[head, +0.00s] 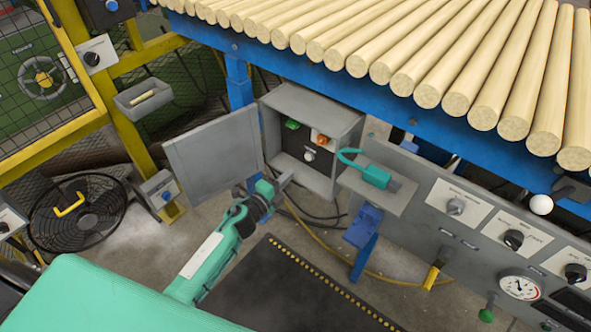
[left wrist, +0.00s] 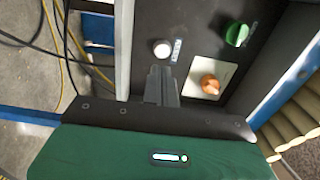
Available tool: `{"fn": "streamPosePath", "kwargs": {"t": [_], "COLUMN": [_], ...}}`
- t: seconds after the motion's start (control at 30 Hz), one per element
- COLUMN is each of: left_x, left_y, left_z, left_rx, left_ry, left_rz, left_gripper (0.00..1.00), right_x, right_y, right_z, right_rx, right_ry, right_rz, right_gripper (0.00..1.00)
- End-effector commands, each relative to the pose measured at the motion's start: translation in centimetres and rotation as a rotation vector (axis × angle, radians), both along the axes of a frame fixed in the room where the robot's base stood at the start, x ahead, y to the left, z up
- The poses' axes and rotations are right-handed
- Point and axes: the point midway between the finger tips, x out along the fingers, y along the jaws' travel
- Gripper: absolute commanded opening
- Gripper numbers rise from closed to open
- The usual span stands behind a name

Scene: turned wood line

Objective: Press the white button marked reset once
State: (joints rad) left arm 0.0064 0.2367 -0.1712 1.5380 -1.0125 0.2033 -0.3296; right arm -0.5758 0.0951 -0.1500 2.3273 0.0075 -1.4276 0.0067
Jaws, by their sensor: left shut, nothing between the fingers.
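The white button (head: 309,155) sits on the dark panel inside an open grey cabinet (head: 337,169). It also shows in the left wrist view (left wrist: 162,48), with a small label beside it that is too small to read. A green button (left wrist: 237,34) and an orange-red knob (left wrist: 209,85) on a pale plate share the panel. My left gripper (head: 283,181) is shut and empty at the cabinet's opening, below and left of the white button. In the left wrist view its fingertips (left wrist: 162,70) point at the white button, just short of it in the picture; contact cannot be told.
The grey cabinet door (head: 212,147) stands open to the left of my left arm. A teal padlock-like thing (head: 372,174) sits on a plate right of the cabinet. A blue-framed conveyor of wooden rods (head: 440,60) runs above. Cables (head: 330,235) lie on the floor below.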

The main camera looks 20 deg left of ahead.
Motion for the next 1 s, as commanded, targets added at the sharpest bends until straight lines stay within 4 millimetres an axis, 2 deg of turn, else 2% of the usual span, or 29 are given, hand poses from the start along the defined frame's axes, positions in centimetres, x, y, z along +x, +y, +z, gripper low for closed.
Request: {"fn": "streamPosePath", "kwargs": {"t": [0.1,0.33,1.0], "left_x": [-2.1,-4.4,-4.9], "left_y": [0.8,1.6,1.8], "left_z": [-0.1,-0.1,0.0], "left_rx": [0.001,0.002,0.001], "left_ry": [0.003,0.002,0.001], "left_rz": [0.000,0.001,0.000], "left_gripper": [0.00,0.00,0.00], "right_x": [0.3,0.3,-0.2], "right_y": [0.0,0.0,0.1], "right_z": [-0.2,-0.1,-0.2], "right_rx": [-0.001,0.000,0.001], "right_ry": [0.000,-0.001,0.008], "right_rz": [0.000,0.000,0.001], "right_gripper": [0.36,0.36,0.36]}}
